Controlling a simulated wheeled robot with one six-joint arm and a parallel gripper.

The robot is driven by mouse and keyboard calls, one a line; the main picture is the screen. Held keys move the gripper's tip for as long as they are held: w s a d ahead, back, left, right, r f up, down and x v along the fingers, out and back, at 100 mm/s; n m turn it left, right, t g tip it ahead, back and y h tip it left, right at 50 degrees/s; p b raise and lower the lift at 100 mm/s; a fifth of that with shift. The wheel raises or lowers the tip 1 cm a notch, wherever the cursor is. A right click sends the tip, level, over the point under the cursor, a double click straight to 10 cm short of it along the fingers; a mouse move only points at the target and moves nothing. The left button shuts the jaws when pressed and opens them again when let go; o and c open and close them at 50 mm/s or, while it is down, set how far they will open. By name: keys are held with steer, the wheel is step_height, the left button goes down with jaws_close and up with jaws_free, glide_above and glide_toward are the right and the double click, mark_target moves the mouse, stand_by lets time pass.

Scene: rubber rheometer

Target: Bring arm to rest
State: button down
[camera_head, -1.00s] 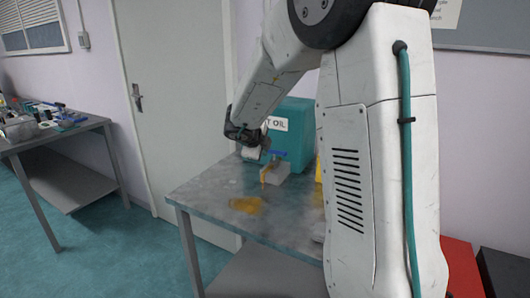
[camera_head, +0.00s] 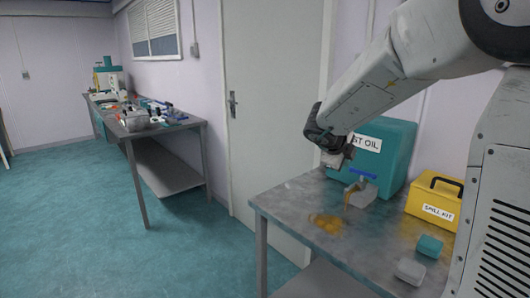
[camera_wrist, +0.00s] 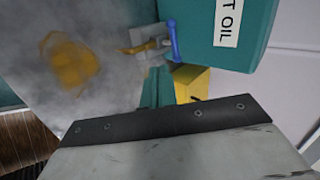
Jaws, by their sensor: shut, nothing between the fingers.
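My arm reaches in from the right in the head view, over a metal table (camera_head: 285,195). My gripper (camera_head: 337,160) hangs at its end, in front of a teal oil container (camera_head: 395,150) with a white label. It is shut and holds nothing. The gripper looks small there, and its fingertips are hard to make out. In the wrist view, a pale body with a dark edge fills the lower part and hides what lies below. The container also shows there at the top right (camera_wrist: 256,40).
A tap with a blue handle (camera_head: 363,174) is by the container, near an amber spill (camera_head: 327,222). A yellow spill kit (camera_head: 434,201), a teal block (camera_head: 430,246) and a pale block (camera_head: 410,270) are to the right. A cluttered bench (camera_head: 185,123) stands left; open floor lies between.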

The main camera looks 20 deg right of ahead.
steer(key=w+a+r+n+t+y, duration=0.3)
steer(key=w+a+n+t+y, duration=0.25)
steer(key=a+n, duration=0.5)
steer(key=s+a+n+g+y, duration=0.2)
steer(key=s+a+n+y, duration=0.5)
steer(key=s+a+n, duration=0.4)
steer(key=s+f+n+g+h, duration=0.1)
steer(key=s+n+g, duration=0.1)
steer(key=s, duration=0.7)
steer(key=s+d+f+n+g+h, duration=0.1)
steer(key=s+f+n+g+h, duration=0.1)
steer(key=s, duration=0.7)
steer(key=s+d+f+n+g+h, duration=0.1)
steer(key=s+n+g, duration=0.2)
steer(key=s, duration=0.6)
steer(key=shift+d+f+n, duration=0.25)
steer(key=shift+n, duration=0.4)
steer(key=c, duration=2.1)
jaws_free()
steer(key=shift+s+a+r, duration=0.15)
steer(key=shift+r, duration=0.05)
steer(key=o, duration=0.6)
steer(key=shift+a+r, duration=0.1)
steer(key=shift+r, duration=0.05)
